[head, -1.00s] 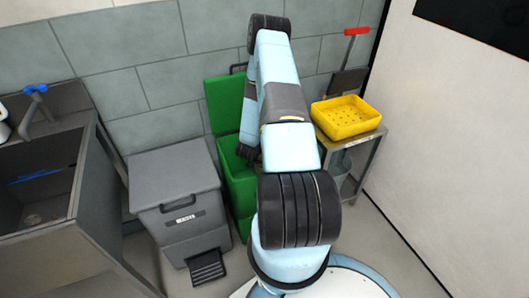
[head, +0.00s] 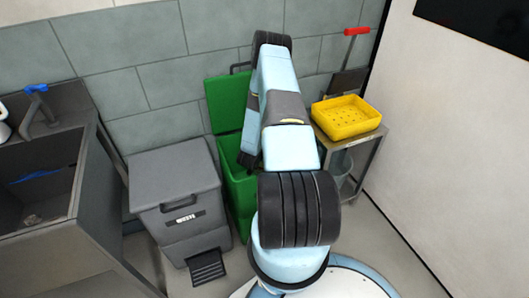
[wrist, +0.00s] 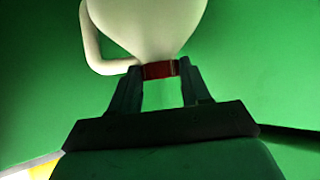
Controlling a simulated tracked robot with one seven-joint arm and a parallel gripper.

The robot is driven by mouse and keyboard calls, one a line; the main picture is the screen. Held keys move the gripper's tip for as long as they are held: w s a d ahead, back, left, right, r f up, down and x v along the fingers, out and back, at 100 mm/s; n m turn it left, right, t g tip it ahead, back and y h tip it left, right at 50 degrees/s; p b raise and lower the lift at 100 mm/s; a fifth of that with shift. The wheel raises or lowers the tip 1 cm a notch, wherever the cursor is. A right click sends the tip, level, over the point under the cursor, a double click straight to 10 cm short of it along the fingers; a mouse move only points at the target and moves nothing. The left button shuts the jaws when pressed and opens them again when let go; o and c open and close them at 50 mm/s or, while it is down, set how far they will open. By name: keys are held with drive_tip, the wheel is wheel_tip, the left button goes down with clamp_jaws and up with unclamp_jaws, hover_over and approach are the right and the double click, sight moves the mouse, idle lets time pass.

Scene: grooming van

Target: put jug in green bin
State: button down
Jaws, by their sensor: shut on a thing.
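The green bin (head: 228,103) stands against the tiled wall with its lid raised. My gripper (wrist: 160,75) is shut on the jug (wrist: 148,28), a white thing with a loop handle on its left. The fingers close around its narrow part at a dark red band. Green surfaces surround the jug in the wrist view. In the head view my gripper (head: 245,161) is low at the bin's opening, partly hidden by the bin and my arm. The jug is hidden there.
A grey lidded pedal bin (head: 178,190) stands just left of the green bin. A yellow perforated tray (head: 345,118) sits on a small metal stand at right. A dark sink (head: 42,178) is at far left. A red-handled tool (head: 356,31) leans behind the stand.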

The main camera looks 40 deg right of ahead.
drive_tip(key=shift+f, duration=0.35)
drive_tip(key=c, duration=0.5)
unclamp_jaws()
drive_tip(key=shift+r, duration=0.15)
drive_tip(key=shift+r, duration=0.25)
drive_tip(key=v, duration=0.7)
drive_tip(key=shift+s+a+r, duration=0.15)
drive_tip(key=shift+a+r, duration=0.1)
drive_tip(key=shift+r, duration=0.05)
